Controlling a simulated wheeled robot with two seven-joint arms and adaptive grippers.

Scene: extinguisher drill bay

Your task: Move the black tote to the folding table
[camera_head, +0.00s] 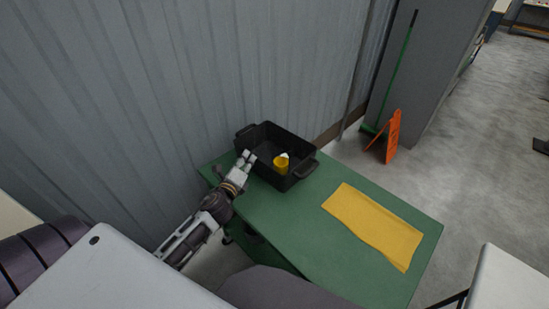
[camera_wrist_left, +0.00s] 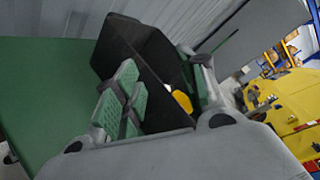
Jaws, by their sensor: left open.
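The black tote (camera_head: 291,141) stands upright at the back left of a green-topped bench, close to the corrugated wall. It has a handle at each end. A small yellow object with a white top (camera_head: 282,162) lies inside it. My left gripper (camera_head: 246,157) is open at the tote's near left side. In the left wrist view the dark tote (camera_wrist_left: 133,42) shows just beyond and between the open fingers (camera_wrist_left: 163,68); I cannot tell whether they touch it. My right gripper is not in view. No table is clearly recognisable as the folding table.
A yellow cloth (camera_head: 373,226) lies flat on the right of the green bench (camera_head: 290,225). A white surface with a dark leg (camera_head: 510,280) stands at the lower right. An orange sign (camera_head: 391,132) and a green-handled broom (camera_head: 402,60) stand behind. Grey floor is free on the right.

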